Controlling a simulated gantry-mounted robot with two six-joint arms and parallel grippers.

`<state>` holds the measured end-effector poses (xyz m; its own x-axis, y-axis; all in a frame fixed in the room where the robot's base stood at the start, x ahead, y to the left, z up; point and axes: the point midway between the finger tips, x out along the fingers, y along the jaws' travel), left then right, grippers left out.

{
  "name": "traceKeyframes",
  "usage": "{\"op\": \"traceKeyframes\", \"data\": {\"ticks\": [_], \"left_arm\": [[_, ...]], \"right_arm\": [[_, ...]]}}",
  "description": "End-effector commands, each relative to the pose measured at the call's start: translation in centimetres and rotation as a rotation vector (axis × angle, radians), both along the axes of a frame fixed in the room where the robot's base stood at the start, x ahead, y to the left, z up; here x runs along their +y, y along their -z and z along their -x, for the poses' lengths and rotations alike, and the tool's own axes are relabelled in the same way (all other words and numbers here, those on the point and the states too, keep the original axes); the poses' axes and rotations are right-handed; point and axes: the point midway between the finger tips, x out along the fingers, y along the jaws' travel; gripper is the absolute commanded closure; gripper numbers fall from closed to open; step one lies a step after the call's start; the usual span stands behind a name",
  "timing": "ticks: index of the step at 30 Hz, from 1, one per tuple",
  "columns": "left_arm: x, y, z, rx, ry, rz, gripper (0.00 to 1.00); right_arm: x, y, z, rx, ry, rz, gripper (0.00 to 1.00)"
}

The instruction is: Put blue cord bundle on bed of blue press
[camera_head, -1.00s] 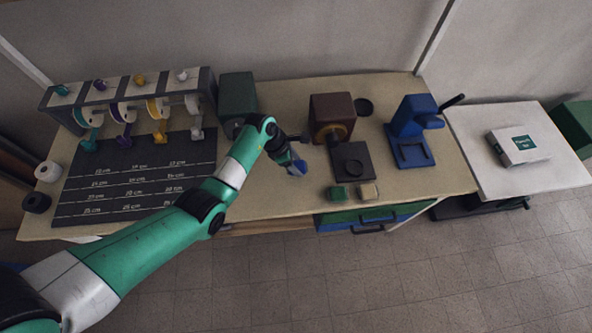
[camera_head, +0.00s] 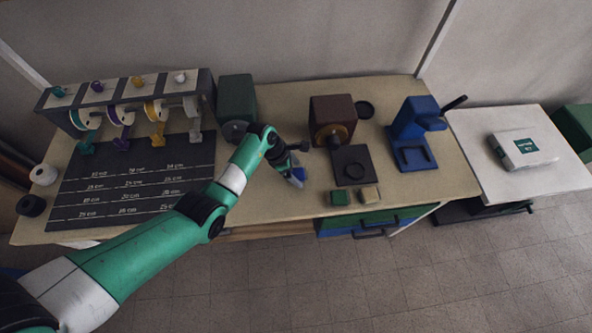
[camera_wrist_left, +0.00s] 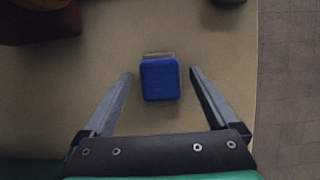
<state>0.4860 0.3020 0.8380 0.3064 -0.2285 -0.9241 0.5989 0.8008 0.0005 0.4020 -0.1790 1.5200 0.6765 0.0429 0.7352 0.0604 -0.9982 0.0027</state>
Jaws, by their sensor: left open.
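The blue cord bundle (camera_wrist_left: 160,80) looks like a small rounded blue block with a grey edge showing behind it. In the left wrist view it lies on the tan bench between my open left fingers, with a gap on each side. In the head view a blue patch (camera_head: 298,174) shows at my left gripper (camera_head: 295,178), partly hidden by it, near the front edge of the bench. The blue press (camera_head: 426,108) stands at the right end of the bench, with its flat blue bed (camera_head: 414,159) facing the front. My right gripper is not in view.
A dark red press (camera_head: 331,112) with a black bed stands between my gripper and the blue press. Small green (camera_head: 339,198) and tan (camera_head: 369,194) blocks sit in front of it. A green machine (camera_head: 237,97) and a spool rack (camera_head: 130,98) stand to the left.

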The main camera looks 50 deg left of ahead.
Motion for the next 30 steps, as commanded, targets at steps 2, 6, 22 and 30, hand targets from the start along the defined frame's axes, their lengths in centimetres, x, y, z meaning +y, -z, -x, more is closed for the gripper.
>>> {"op": "traceKeyframes", "data": {"ticks": [2, 6, 22, 30], "left_arm": [[0.0, 0.0, 0.0, 0.000, 0.000, 0.000, 0.06], [0.0, -0.6, 0.0, -0.001, 0.000, -0.001, 0.06], [2.5, -10.6, 3.3, -0.002, -0.002, -0.001, 0.06], [2.8, -11.4, 3.7, 0.001, -0.001, 0.001, 0.06]], "right_arm": [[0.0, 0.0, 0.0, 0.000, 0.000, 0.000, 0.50], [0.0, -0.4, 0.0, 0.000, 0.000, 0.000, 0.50], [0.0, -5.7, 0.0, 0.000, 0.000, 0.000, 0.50], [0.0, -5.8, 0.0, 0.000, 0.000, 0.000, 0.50]]}}
